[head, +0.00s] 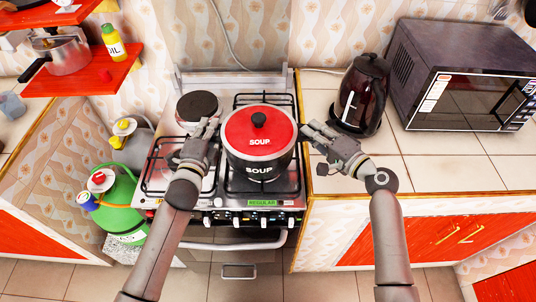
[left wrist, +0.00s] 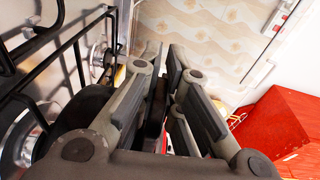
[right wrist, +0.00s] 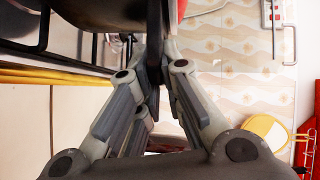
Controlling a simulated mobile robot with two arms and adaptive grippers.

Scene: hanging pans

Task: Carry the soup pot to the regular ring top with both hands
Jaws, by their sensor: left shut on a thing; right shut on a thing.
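The soup pot (head: 262,170) is dark with a red lid and a black knob, marked SOUP. It is upright over the right side of the stove (head: 160,187), above the front-right grate. I cannot tell whether its base touches the grate. A green REGULAR label (head: 262,203) is on the stove front below it. My left gripper (head: 211,128) is shut on the pot's left handle, a dark piece between the fingers in the left wrist view (left wrist: 157,105). My right gripper (head: 308,128) is shut on the right handle, dark in the right wrist view (right wrist: 154,45).
A dark kettle (head: 361,95) stands on the right counter close behind my right gripper, with a microwave (head: 463,75) beyond. A green gas cylinder (head: 120,205) stands left. The right counter's front is clear.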

